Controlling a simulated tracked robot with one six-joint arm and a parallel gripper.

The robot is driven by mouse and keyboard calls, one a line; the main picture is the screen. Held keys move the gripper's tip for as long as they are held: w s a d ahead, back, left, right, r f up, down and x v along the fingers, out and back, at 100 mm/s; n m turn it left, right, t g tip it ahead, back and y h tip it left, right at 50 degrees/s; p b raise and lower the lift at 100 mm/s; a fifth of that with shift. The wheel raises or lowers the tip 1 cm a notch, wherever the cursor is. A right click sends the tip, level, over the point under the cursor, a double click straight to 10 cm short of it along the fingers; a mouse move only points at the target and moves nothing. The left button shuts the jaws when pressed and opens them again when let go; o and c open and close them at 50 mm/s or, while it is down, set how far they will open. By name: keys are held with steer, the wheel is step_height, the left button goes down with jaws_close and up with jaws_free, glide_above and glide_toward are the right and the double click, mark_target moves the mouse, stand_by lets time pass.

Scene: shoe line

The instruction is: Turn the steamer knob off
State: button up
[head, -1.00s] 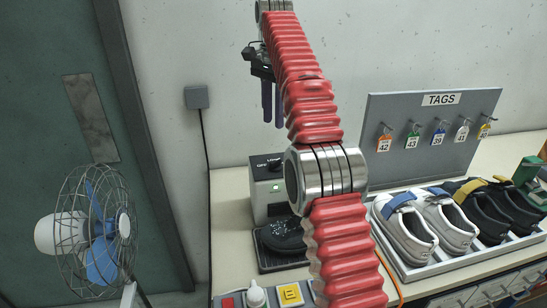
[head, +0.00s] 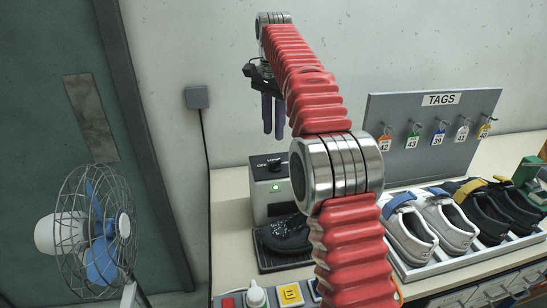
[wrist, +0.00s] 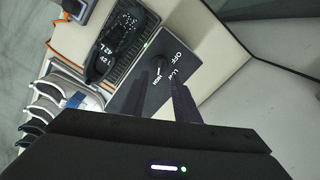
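The steamer (head: 268,199) is a dark box with a pale front and a lit green light, standing at the back left of the bench. Its dark knob (head: 275,165) is on top, beside white lettering. In the wrist view the steamer top (wrist: 124,97) shows the words OFF, LOW and HIGH around the knob (wrist: 158,72), which is partly dim; I cannot tell its setting for certain. My gripper (head: 273,134) points down above the knob, its two dark fingers parted and empty. In the wrist view the fingertips (wrist: 161,76) lie on either side of the knob.
A dark shoe (head: 285,235) sits on a tray in front of the steamer. A rack of shoes (head: 430,262) and a tag board (head: 385,108) stand to the right. A caged fan (head: 88,235) is at the left. The wall behind is close.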

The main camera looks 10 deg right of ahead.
mark_target(274, 161)
steer(key=shift+f, duration=5.1)
steer(key=shift+c, duration=0.4)
jaws_close()
